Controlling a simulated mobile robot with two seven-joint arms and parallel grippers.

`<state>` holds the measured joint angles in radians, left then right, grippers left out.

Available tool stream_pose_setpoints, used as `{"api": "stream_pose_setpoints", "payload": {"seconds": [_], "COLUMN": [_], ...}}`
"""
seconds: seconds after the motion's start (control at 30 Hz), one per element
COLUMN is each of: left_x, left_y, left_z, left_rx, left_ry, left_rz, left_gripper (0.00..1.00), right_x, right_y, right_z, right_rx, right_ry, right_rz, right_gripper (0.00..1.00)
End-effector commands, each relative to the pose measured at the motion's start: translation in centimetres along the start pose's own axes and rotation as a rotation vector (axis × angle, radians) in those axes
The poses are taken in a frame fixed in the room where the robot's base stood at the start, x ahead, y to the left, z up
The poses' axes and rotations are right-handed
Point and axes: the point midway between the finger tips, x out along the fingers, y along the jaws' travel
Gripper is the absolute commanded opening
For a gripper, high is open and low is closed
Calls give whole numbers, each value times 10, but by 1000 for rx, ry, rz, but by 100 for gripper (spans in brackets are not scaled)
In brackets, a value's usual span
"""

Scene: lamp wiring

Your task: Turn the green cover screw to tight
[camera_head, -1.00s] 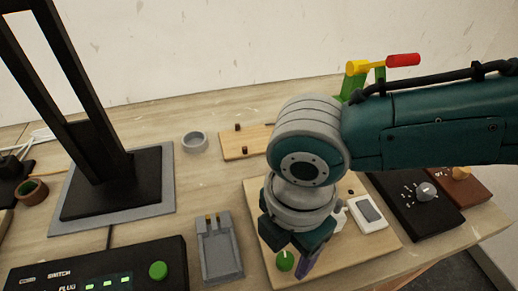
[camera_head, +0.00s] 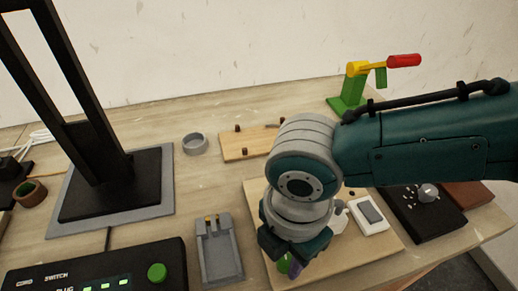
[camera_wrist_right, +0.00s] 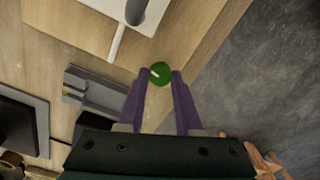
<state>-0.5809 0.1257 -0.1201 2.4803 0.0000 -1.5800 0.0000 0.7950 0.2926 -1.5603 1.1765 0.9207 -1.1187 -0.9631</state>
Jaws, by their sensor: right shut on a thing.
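The green cover screw (camera_wrist_right: 160,74) is a round green knob with a pale mark on top. In the right wrist view it sits between the tips of my right gripper's purple fingers (camera_wrist_right: 158,84), which are shut on it. In the head view, my right gripper (camera_head: 290,266) points down over the wooden board (camera_head: 350,247), and only part of the green screw (camera_head: 282,268) shows beside a finger. The wrist hides the rest. My left gripper is not in view.
A white switch plate (camera_head: 369,214) is on the board to the right. A black box with a knob (camera_head: 415,218) stands beyond it. A grey holder (camera_head: 218,250) and a black panel with a green button (camera_head: 157,272) are left. A green stand with a red handle (camera_head: 350,100) is behind.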

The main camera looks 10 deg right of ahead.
Motion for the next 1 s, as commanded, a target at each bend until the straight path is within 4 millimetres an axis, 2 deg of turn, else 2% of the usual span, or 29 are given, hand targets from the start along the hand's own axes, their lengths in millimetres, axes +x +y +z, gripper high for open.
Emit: {"api": "stream_pose_setpoints", "payload": {"seconds": [0.07, 0.57, 0.77, 1.0], "left_x": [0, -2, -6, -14], "left_y": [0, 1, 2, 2], "left_z": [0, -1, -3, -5], "left_rx": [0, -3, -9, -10], "left_ry": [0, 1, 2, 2], "left_rz": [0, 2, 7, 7], "left_gripper": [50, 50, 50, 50], "right_x": [0, -1, -1, -2], "right_y": [0, 0, 0, 0], "right_z": [0, 0, -1, -1], "right_rx": [0, 44, 155, 367], "right_ry": [0, 0, 1, 2], "right_rz": [-1, -2, -3, -4], "right_gripper": [0, 0, 0, 0]}}
